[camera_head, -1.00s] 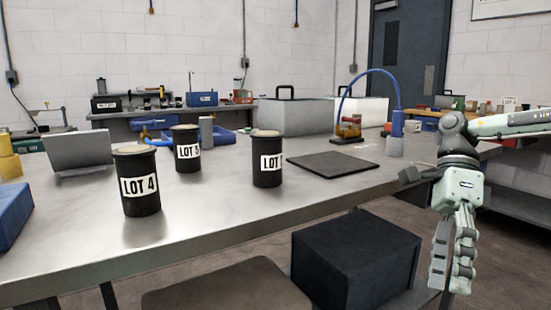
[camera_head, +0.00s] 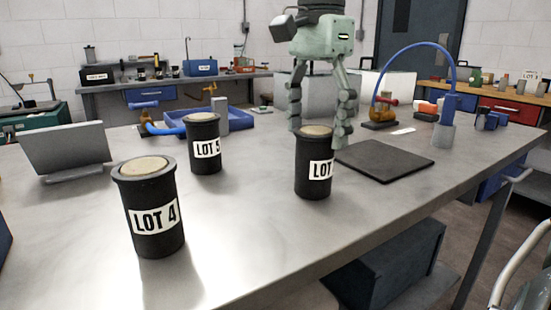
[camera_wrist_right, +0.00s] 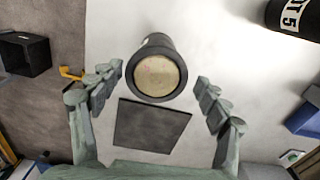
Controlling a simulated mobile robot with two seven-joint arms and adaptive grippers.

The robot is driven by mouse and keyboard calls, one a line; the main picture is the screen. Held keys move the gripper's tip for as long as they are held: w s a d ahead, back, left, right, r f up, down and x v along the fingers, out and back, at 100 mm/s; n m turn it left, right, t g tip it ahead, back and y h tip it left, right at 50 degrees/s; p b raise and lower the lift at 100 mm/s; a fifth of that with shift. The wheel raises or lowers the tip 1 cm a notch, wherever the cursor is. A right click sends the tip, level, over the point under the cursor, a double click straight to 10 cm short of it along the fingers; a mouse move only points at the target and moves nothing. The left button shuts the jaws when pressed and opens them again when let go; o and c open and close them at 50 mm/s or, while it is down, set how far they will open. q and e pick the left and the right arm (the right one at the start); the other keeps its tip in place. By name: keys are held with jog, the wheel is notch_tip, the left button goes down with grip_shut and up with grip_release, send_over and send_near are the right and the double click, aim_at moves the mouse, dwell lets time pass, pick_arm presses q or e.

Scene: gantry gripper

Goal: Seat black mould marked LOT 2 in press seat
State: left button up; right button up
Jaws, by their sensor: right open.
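Three black cylindrical moulds with tan tops stand upright on the steel table. The nearest mould (camera_head: 152,215) reads LOT 4, and the one behind it (camera_head: 205,150) reads LOT 5. The right-hand mould (camera_head: 312,178) reads LOT, its number turned out of sight; it also shows in the right wrist view (camera_wrist_right: 160,75). My right gripper (camera_head: 320,125) is open and pointing down over that mould, with its fingers spread to either side of its top. I cannot tell whether they touch it. My left gripper is not in view. I cannot identify a press seat for certain.
A flat dark square pad (camera_head: 385,160) lies right of the right-hand mould. A grey panel (camera_head: 66,148) stands at left.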

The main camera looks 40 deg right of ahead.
aim_at(314, 172)
jog(key=shift+a+f, duration=0.2)
jog(key=shift+f, duration=0.2)
jog(key=f, duration=0.7)
jog(key=shift+s+d+b, duration=0.1)
jog(key=shift+s+b, duration=0.1)
jog(key=shift+b, duration=0.15)
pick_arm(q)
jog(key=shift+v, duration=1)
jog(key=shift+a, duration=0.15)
pick_arm(e)
jog(key=shift+c, duration=0.3)
jog(key=c, duration=1.2)
